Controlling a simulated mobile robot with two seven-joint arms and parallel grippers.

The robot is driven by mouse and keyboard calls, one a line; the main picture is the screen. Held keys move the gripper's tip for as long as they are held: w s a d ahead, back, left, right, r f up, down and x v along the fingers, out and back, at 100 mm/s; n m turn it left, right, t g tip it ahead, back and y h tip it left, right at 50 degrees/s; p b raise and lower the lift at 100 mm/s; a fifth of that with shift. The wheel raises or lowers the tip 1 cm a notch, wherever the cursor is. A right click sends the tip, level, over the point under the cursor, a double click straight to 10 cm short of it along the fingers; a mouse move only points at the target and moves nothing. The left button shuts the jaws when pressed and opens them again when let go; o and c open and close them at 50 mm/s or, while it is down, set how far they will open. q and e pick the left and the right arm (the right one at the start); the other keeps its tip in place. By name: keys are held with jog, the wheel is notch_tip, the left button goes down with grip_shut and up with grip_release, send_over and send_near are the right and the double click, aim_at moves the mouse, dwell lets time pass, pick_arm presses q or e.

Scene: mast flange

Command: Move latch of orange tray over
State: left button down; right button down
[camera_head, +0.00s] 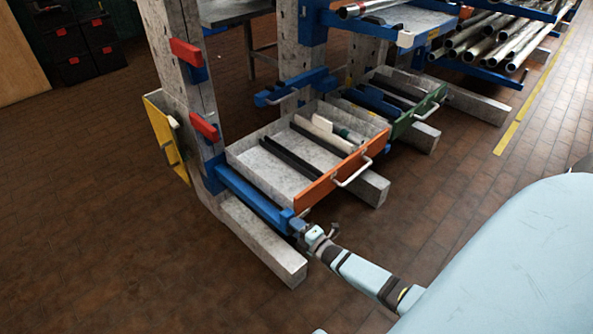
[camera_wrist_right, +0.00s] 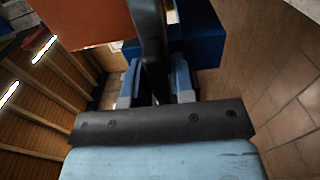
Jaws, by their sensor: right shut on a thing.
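The orange tray (camera_head: 345,170) is a grey drawer with an orange front and a pale handle, low on the rack. It also shows as an orange panel at the top of the wrist view (camera_wrist_right: 95,20). My right gripper (camera_head: 308,235) is at the tray's front left corner, by the end of the blue rail. In the right wrist view its two pale blue fingers (camera_wrist_right: 157,84) are shut on a narrow dark upright piece (camera_wrist_right: 153,45), which seems to be the latch, beside the orange panel. Its lower end is hidden between the fingers. My left gripper is not in view.
A blue rail (camera_head: 250,195) and a grey foot beam (camera_head: 265,250) run close to my right gripper. A green-fronted tray (camera_head: 418,114) is behind right, with metal pipes (camera_head: 490,38) beyond. Open brick floor lies front left and right.

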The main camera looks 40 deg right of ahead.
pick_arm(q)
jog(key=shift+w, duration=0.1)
pick_arm(e)
jog(key=c, duration=1.1)
grip_release()
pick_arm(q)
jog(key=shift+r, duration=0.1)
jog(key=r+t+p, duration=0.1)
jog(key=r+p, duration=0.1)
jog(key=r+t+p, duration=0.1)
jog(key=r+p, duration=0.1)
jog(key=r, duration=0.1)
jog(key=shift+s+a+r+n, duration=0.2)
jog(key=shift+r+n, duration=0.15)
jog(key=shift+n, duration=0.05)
pick_arm(e)
jog(key=s, duration=0.9)
jog(key=s+d, duration=0.1)
jog(key=s, duration=0.3)
jog(key=shift+s, duration=0.35)
